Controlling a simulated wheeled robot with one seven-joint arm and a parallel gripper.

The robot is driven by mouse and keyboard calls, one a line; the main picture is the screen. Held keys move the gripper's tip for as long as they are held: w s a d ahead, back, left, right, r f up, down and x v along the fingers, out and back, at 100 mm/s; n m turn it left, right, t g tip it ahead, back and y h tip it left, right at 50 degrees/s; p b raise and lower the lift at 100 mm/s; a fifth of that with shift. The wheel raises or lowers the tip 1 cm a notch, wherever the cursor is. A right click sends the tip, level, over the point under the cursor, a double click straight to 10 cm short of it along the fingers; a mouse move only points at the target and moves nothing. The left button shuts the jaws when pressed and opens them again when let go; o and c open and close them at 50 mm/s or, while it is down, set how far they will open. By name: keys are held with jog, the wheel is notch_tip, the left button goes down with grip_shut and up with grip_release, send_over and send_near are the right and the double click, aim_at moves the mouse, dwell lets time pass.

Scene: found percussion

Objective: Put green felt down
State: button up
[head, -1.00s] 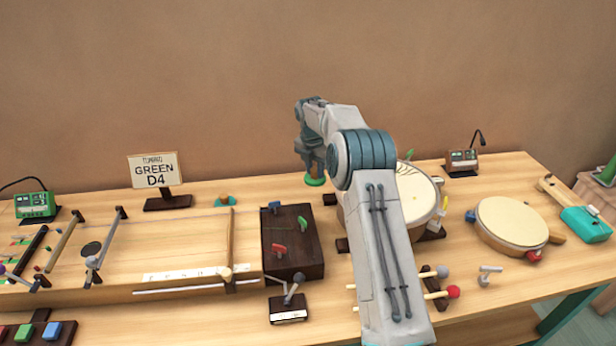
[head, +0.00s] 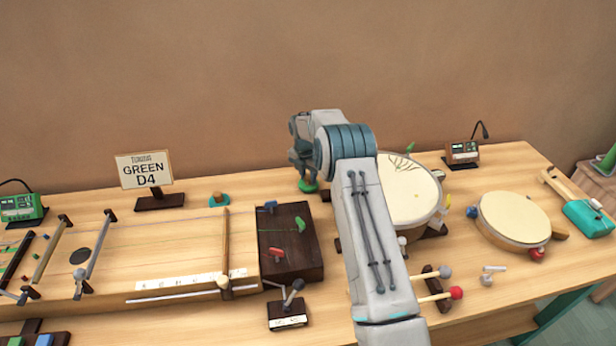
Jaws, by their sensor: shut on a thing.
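The green felt (head: 308,187) is a small round green piece low at the tip of my gripper (head: 306,178), behind the dark box and left of the large drum. My gripper points down and is shut on it. The felt is at or just above the tabletop; I cannot tell whether it touches. My own arm covers part of the view in front of it.
A dark wooden box (head: 310,255) with coloured levers stands in front of the gripper. A large drum (head: 408,190) stands close on the right. A sign reading "GREEN D4" (head: 145,170) and a teal piece with an orange top (head: 219,200) are to the left.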

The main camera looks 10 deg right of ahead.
jog(key=shift+f, duration=0.35)
jog(key=shift+f, duration=0.1)
jog(key=shift+f, duration=0.15)
jog(key=o, duration=1)
jog(key=shift+c, duration=0.2)
